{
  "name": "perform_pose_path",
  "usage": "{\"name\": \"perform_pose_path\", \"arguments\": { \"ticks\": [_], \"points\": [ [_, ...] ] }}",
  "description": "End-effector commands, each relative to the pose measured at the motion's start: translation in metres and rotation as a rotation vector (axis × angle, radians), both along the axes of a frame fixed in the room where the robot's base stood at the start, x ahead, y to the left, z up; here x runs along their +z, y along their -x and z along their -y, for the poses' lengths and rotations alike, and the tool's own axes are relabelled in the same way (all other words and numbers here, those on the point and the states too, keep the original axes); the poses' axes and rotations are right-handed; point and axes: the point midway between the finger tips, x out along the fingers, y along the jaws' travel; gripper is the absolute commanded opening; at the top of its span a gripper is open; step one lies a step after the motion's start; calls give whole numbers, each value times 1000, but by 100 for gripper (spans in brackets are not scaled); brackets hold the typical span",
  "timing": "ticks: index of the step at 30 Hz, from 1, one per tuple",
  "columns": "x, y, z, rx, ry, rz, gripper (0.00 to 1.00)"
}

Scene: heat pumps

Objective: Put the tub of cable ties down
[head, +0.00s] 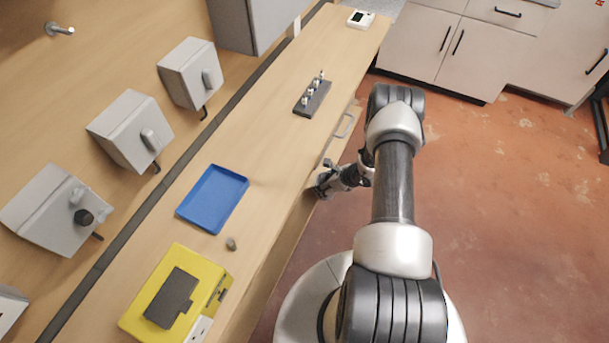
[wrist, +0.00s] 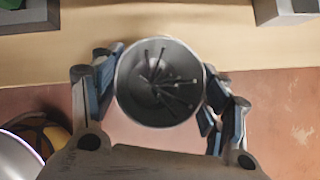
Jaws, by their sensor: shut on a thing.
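The tub of cable ties (wrist: 128,98) is a round grey cup with several thin dark ties standing and leaning inside it. In the wrist view it is between the two fingers of my gripper (wrist: 162,82), which is shut on it. The tub's mouth faces the camera. In the picture it overlaps the front edge of the wooden bench (wrist: 240,50), with reddish floor below. In the head view my gripper (head: 326,184) is beside the front edge of the bench (head: 262,120); I cannot make out the tub there.
On the bench are a blue tray (head: 213,198), a yellow case (head: 205,262), a small grey lump (head: 231,243), a dark block with pegs (head: 312,97) and a white meter (head: 360,19). Grey boxes (head: 130,130) line the back. Bench space beyond the tray is clear.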

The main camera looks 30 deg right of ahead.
Motion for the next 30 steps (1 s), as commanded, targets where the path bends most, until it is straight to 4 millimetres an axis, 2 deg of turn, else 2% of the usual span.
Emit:
{"name": "perform_pose_path", "arguments": {
  "ticks": [1, 3, 11, 18, 21, 30],
  "points": [
    [-2, -13, -5, 6, 3, 3, 41],
    [-2, -25, -10, 4, 2, 2, 41],
    [0, -47, -19, 2, 1, 1, 41],
    [-2, -86, -35, 4, 2, 2, 41],
    [-15, -82, -33, -1, 0, -1, 41],
    [-15, -82, -33, 0, 0, 0, 41]
  ]
}}
